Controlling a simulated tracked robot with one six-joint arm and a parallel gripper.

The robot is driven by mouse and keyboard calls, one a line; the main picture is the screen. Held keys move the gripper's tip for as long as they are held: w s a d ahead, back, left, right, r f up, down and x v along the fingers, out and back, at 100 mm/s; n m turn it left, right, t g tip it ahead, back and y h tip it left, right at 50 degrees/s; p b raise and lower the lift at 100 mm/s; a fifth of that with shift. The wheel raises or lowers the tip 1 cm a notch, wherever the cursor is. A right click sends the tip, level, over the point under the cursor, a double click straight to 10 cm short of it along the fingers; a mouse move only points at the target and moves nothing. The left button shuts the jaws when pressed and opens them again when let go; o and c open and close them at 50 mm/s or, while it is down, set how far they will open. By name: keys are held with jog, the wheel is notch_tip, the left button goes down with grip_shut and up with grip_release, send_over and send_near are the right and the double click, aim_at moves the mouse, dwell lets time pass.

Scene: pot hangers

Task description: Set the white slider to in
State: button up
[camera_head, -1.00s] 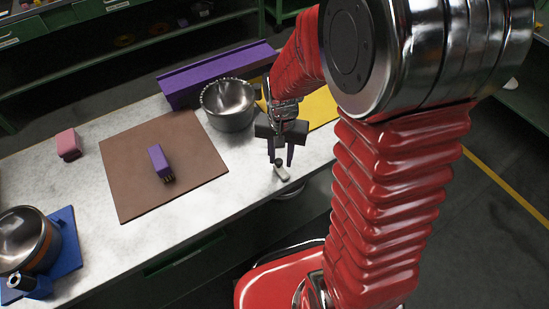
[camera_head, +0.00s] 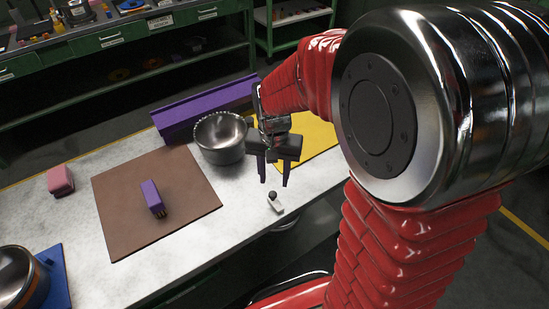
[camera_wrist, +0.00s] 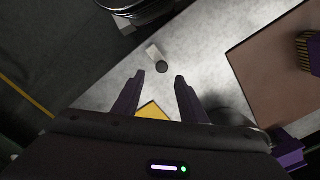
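The white slider (camera_head: 278,207) is a small white piece with a dark round knob (camera_head: 272,195), near the front edge of the worktop. In the wrist view the slider's white part (camera_wrist: 153,52) and its dark knob (camera_wrist: 162,67) lie beyond my fingertips. My gripper (camera_head: 273,183) is open and empty. Its two dark purple fingers hang above and just behind the slider, apart from it. In the wrist view the fingertips (camera_wrist: 160,74) are spread, with the knob close to the line between them. I cannot tell from these views which setting the slider is at.
A metal bowl (camera_head: 220,140) stands left of my gripper, before a purple rail (camera_head: 190,112). A yellow mat (camera_head: 318,140) lies behind my gripper.

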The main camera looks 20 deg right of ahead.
notch_tip(320, 180, up, 7)
jog(key=shift+r, duration=0.15)
dwell(0.7)
jog(key=s+a+r+n+t, duration=0.2)
jog(key=s+r+n+t, duration=0.3)
jog(key=s+r, duration=0.3)
jog(key=s+n, duration=0.1)
jog(key=s, duration=0.3)
jog(key=shift+s+t, duration=0.3)
jog(key=shift+s, duration=0.05)
